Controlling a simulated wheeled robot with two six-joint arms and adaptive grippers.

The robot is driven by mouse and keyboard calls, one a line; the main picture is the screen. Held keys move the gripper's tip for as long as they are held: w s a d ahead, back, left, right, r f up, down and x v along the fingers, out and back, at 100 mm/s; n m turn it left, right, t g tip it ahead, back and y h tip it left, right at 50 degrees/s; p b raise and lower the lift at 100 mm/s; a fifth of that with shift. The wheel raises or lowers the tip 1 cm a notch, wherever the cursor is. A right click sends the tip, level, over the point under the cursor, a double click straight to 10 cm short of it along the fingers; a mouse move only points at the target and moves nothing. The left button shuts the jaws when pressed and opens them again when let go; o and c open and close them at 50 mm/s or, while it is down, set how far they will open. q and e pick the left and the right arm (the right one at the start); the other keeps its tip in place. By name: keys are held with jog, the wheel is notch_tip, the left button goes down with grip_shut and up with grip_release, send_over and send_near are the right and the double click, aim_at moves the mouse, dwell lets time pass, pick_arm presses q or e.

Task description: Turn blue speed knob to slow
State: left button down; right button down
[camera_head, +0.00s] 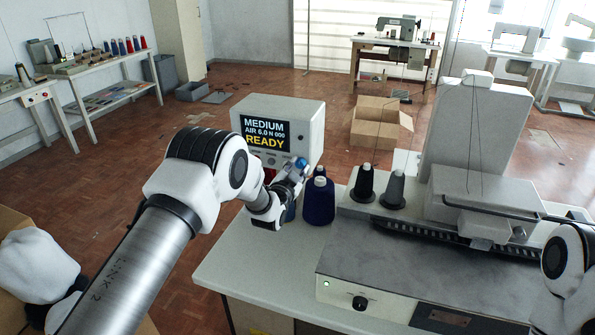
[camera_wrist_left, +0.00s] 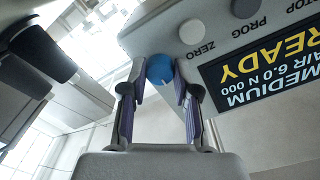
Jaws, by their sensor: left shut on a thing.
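The blue speed knob (camera_wrist_left: 160,69) sits between the fingertips of my left gripper (camera_wrist_left: 160,80) in the left wrist view. My left gripper is shut on it, a finger on each side. In the head view the left gripper (camera_head: 294,172) reaches the front of the control box (camera_head: 311,122), and a bit of the blue knob (camera_head: 302,163) shows at its tip. The box's display (camera_head: 265,134) reads MEDIUM, AIR 6.0 N 000, READY. Any pointer or marking on the knob is too small to tell. My right gripper is out of view.
A grey ZERO button (camera_wrist_left: 192,31) and a PROG button (camera_wrist_left: 244,8) lie beside the knob. Dark blue (camera_head: 318,203), black and grey thread cones stand close to my left gripper. The sewing machine (camera_head: 470,215) fills the right. The table's front left (camera_head: 235,270) is clear.

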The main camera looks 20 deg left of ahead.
pick_arm(q)
jog(key=n+b, duration=0.4)
jog(key=n, duration=0.1)
jog(key=shift+f, duration=0.25)
jog(key=n+b, duration=0.4)
jog(key=n, duration=0.2)
jog(key=shift+b, duration=0.3)
jog(key=n+b, duration=0.3)
jog(key=n, duration=0.3)
jog(key=shift+d+r+n, duration=0.1)
jog(key=shift+n, duration=0.3)
jog(key=n+b, duration=0.1)
jog(key=n, duration=0.2)
jog(key=shift+n, duration=0.3)
jog(key=shift+r+n+b, duration=0.15)
jog(key=shift+n+b, duration=0.25)
jog(key=shift+n, duration=1.1)
jog(key=c, duration=0.9)
grip_release()
jog(key=shift+o, duration=0.2)
